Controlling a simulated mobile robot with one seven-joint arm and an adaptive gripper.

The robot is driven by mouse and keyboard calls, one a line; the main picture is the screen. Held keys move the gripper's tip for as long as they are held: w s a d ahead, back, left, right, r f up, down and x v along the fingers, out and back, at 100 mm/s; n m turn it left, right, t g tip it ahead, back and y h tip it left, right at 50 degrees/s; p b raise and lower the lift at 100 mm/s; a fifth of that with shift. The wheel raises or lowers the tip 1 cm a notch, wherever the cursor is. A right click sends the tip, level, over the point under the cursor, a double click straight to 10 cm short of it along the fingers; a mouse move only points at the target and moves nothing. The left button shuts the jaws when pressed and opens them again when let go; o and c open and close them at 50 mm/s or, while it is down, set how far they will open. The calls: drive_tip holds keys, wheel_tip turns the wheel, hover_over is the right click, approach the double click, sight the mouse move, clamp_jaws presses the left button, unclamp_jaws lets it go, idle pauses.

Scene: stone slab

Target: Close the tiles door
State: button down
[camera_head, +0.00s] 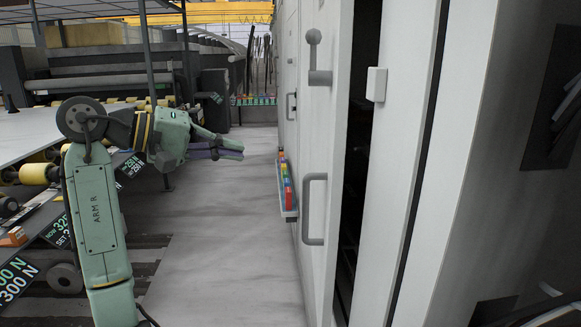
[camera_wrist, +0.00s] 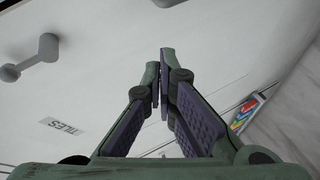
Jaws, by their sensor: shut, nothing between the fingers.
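The tiles door is a tall white panel (camera_head: 318,130) on the right in the head view. A dark gap along its near edge shows that it stands ajar. It bears a grey bar handle (camera_head: 313,208) and a grey knob-like latch (camera_head: 317,62) higher up. In the wrist view a white panel (camera_wrist: 110,60) carries a "TILES" label (camera_wrist: 64,125) and a grey handle (camera_wrist: 30,58). My gripper (camera_head: 240,151) is shut and empty, left of the door and apart from it. Its fingertips (camera_wrist: 164,52) point toward the white panel in the wrist view.
A low ledge with colourful blocks (camera_head: 286,187) sticks out beside the door's far side. A roller machine with a stone slab (camera_head: 30,135) stands at the left. The grey floor (camera_head: 230,250) between is clear. A white cabinet edge (camera_head: 420,180) stands right of the gap.

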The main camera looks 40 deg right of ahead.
drive_tip(key=s+p+x, duration=0.2)
drive_tip(key=p+x, duration=0.1)
drive_tip(key=x, duration=0.9)
drive_tip(key=shift+s+f, duration=0.25)
drive_tip(key=shift+s, duration=0.2)
